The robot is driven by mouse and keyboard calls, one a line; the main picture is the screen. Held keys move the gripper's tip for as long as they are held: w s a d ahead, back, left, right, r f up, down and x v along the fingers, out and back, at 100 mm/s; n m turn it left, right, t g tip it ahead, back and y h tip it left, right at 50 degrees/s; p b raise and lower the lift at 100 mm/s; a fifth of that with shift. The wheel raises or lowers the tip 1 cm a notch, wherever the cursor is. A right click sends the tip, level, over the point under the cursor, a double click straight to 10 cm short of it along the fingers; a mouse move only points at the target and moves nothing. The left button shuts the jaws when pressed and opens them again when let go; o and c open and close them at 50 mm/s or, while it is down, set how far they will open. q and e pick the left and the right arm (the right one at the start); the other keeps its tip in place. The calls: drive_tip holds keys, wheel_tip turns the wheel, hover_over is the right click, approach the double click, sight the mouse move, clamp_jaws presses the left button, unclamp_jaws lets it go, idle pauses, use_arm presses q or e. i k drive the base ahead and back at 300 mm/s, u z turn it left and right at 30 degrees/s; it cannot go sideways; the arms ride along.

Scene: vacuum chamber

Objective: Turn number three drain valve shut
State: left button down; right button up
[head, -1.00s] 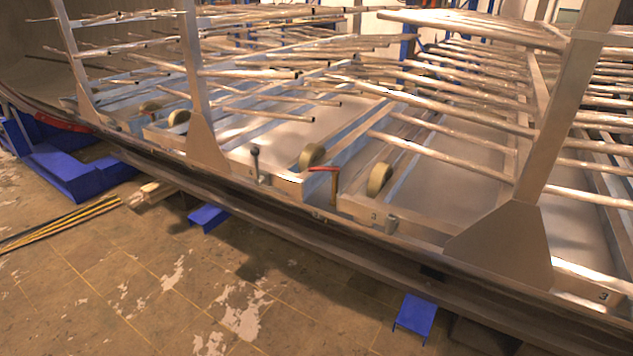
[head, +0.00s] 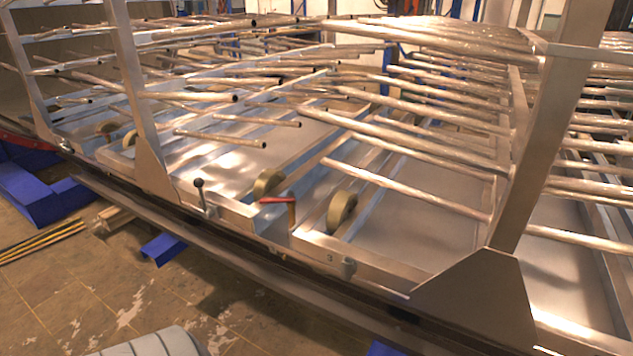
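A valve with a red lever handle (head: 277,200) stands at the front edge of the metal trays, left of the picture's middle. The handle lies about level and points left from the top of its brass-coloured stem (head: 291,214). A small dark mark that looks like a 3 (head: 331,258) is on the tray rim just right of it. A lever with a black knob (head: 199,184) stands upright farther left on the rim. A small metal fitting (head: 348,268) sits on the rim to the right. Neither of my grippers is in view.
Racks of metal pipes (head: 420,105) overhang the trays. Upright posts with wide feet (head: 478,298) stand along the front rim, one to the right of the valve. A dark chamber edge (head: 235,262) runs in front. Blue supports (head: 163,248) stand on the worn floor (head: 60,300).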

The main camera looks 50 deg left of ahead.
sight(291, 199)
drive_tip(key=u, duration=0.15)
drive_tip(key=i, duration=0.65)
drive_tip(key=u, duration=0.5)
